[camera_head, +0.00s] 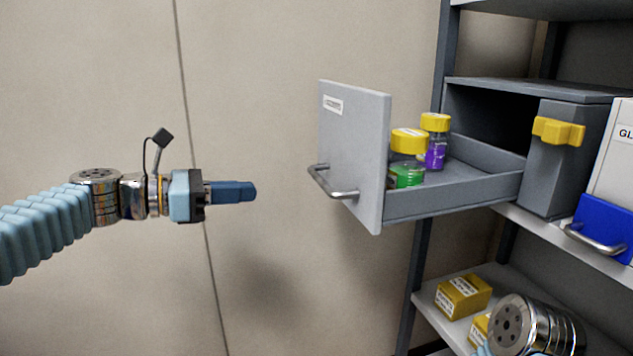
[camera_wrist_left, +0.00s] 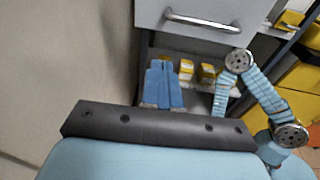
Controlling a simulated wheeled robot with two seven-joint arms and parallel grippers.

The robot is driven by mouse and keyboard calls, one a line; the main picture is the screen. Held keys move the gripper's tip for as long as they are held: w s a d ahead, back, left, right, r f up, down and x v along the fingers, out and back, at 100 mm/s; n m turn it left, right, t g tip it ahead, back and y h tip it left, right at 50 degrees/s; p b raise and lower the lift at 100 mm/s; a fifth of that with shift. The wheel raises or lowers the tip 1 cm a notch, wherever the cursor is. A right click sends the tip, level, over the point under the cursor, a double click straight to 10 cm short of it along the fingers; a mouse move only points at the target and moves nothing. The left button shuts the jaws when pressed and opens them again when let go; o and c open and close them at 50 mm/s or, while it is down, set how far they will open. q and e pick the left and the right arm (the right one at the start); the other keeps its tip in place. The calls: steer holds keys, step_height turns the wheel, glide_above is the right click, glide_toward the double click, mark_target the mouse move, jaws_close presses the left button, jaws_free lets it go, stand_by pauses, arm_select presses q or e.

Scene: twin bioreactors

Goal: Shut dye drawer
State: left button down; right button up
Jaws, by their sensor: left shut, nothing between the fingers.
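The grey dye drawer (camera_head: 354,150) is pulled far out of its housing on the shelf in the head view. Its front has a label and a metal bar handle (camera_head: 333,183). Jars with yellow lids, one green (camera_head: 407,175) and one purple (camera_head: 436,155), stand inside it. My left gripper (camera_head: 250,191) is shut and empty, left of the drawer front and apart from the handle. In the left wrist view the shut blue fingers (camera_wrist_left: 162,85) show below the drawer front (camera_wrist_left: 200,35) and its handle (camera_wrist_left: 203,22). My right gripper is not in view.
Right of the open drawer is a grey housing with a yellow handle (camera_head: 558,131) and a white box with a blue front (camera_head: 606,226). Small yellow boxes (camera_head: 462,296) lie on the lower shelf, near part of my right arm. A beige wall stands behind; the space left of the drawer is clear.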

arm_select(q)
steer(key=h, duration=0.2)
glide_toward(337, 146)
steer(key=shift+g, duration=0.3)
steer(key=x, duration=0.6)
steer(key=shift+w+d+r, duration=0.1)
steer(key=shift+w+d, duration=0.15)
steer(key=shift+d, duration=0.1)
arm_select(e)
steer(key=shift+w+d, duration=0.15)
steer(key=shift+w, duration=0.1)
arm_select(q)
steer(key=shift+d, duration=0.1)
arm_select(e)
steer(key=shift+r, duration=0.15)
